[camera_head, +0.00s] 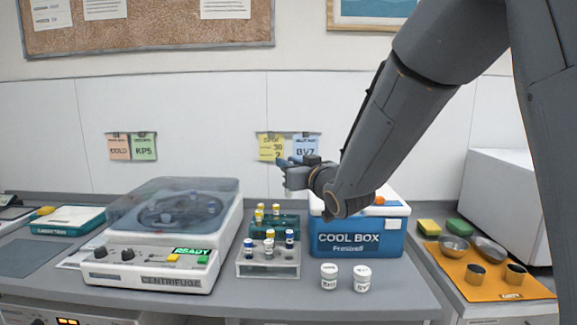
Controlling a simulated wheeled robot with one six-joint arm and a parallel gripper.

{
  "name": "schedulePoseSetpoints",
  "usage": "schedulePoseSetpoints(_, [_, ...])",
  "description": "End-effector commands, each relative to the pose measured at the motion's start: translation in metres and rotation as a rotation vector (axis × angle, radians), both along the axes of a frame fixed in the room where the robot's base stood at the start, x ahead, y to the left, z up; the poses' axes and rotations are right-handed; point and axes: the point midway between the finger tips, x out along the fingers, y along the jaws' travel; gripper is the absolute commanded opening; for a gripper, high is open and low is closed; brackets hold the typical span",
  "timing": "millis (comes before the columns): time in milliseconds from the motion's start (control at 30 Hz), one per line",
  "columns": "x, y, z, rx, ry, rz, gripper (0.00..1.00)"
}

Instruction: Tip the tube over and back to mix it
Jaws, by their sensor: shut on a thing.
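My gripper (287,172) is raised in front of the wall, above the tube racks and left of the cool box, with its fingers pointing left. A clear rack (268,268) on the counter holds several tubes with yellow, white and blue caps. A green rack (290,228) behind it holds several yellow-capped tubes.
A centrifuge (150,283) with a closed clear lid and a green READY sign stands left of the racks. The blue cool box (360,243) stands right. Two white jars (329,276) are in front. An orange mat (480,289) with metal bowls lies far right.

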Motion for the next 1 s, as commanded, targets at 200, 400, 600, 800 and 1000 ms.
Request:
schedulePoseSetpoints(200, [0.0, 0.0001, -0.0006, 0.018, 0.005, 0.0, 0.0])
schedulePoseSetpoints(400, [0.0, 0.0006, -0.0028, 0.245, 0.07, 0.001, 0.0])
schedulePoseSetpoints(600, [0.0, 0.0009, -0.0029, 0.53, 0.15, 0.001, 0.0])
schedulePoseSetpoints(800, [0.0, 0.0013, -0.0023, 0.821, 0.231, 0.002, 0.0])
schedulePoseSetpoints(1000, [-0.0001, 0.0014, -0.0021, 1.117, 0.315, 0.002, 0.0])
